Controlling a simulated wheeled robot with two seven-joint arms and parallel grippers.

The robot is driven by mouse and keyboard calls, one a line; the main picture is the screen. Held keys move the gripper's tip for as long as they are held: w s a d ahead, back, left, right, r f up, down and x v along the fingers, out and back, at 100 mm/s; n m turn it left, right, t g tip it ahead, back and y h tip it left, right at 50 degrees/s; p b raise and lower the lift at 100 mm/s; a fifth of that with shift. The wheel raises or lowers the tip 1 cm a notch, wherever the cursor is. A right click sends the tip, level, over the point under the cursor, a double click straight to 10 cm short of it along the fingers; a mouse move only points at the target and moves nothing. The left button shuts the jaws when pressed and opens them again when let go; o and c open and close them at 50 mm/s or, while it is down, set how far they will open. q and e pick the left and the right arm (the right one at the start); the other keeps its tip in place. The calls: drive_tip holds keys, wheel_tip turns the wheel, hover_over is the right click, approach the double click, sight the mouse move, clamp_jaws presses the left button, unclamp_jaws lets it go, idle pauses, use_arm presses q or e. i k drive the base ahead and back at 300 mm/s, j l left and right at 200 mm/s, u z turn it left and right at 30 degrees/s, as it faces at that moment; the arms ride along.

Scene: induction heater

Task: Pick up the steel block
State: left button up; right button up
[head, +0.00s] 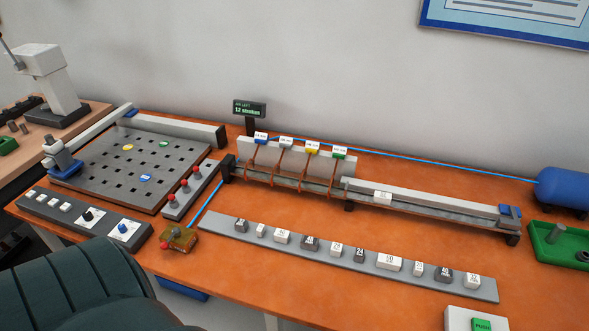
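A row of small labelled blocks stands on a long grey strip (215,222) along the front of the orange bench. Some are dark grey, such as one near the left end (240,226), one left of the middle (310,243) and one near the right end (444,276). Others are pale, the widest being right of the middle (389,264). Another pale block (382,197) sits on the rail behind. I cannot tell from looks which block is the steel one. Neither of my grippers is in the head view.
A coil unit (300,176) with coloured tags stands behind the strip, joined to the rail (440,209). A perforated plate (110,168) and knob panel (85,215) are left. A green tray (560,245) and push button (481,324) are right. A dark green chair (80,290) is front left.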

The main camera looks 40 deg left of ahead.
sight(307, 242)
drive_tip(key=u, duration=1.1)
drive_tip(key=k+l, duration=0.1)
drive_tip(key=l, duration=0.45)
drive_tip(key=l+z, duration=0.1)
drive_tip(key=l, duration=0.45)
drive_tip(key=k, duration=0.05)
